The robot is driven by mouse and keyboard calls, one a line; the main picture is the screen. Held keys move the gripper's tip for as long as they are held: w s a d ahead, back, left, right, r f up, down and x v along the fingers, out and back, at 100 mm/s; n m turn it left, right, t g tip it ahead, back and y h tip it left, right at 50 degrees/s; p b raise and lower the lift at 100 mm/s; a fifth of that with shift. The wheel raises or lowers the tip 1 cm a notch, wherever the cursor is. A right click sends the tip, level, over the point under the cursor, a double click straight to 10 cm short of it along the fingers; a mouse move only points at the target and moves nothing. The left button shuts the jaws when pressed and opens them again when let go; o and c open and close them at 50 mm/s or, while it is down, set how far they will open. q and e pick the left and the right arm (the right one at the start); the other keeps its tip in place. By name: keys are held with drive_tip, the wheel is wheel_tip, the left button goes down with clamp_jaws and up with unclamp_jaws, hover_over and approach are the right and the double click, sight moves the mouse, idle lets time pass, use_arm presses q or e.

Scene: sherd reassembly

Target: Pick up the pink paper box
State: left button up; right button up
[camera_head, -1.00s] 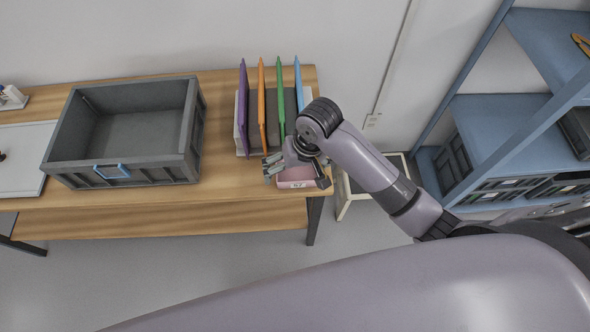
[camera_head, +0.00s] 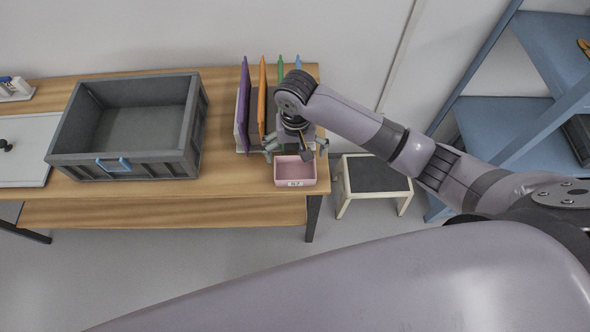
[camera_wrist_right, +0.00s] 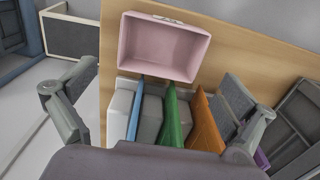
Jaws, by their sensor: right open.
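The pink paper box (camera_head: 295,177) is open-topped and looks empty. It stands at the right front corner of the wooden table, with a small white label on its front. In the right wrist view the pink box (camera_wrist_right: 160,48) lies beyond the fingertips, at the top middle. My right gripper (camera_head: 297,147) is open, above the table just behind the box and over the front of the file rack. Its two spread fingers also show in the right wrist view (camera_wrist_right: 160,105), with nothing between them held. My left gripper is not in view.
A file rack with purple, orange, green and blue dividers (camera_head: 262,98) stands right behind the box. A grey crate (camera_head: 185,150) is to the left on the table (camera_head: 235,180). A step stool (camera_head: 372,177) and blue shelves (camera_head: 500,125) are to the right.

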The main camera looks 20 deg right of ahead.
sight(295, 174)
wheel_tip(295, 174, down, 9)
drive_tip(key=shift+s+a+r+p, duration=0.1)
drive_tip(key=shift+p, duration=0.4)
drive_tip(key=shift+c, duration=0.2)
drive_tip(key=c, duration=0.6)
drive_tip(key=shift+r, duration=0.1)
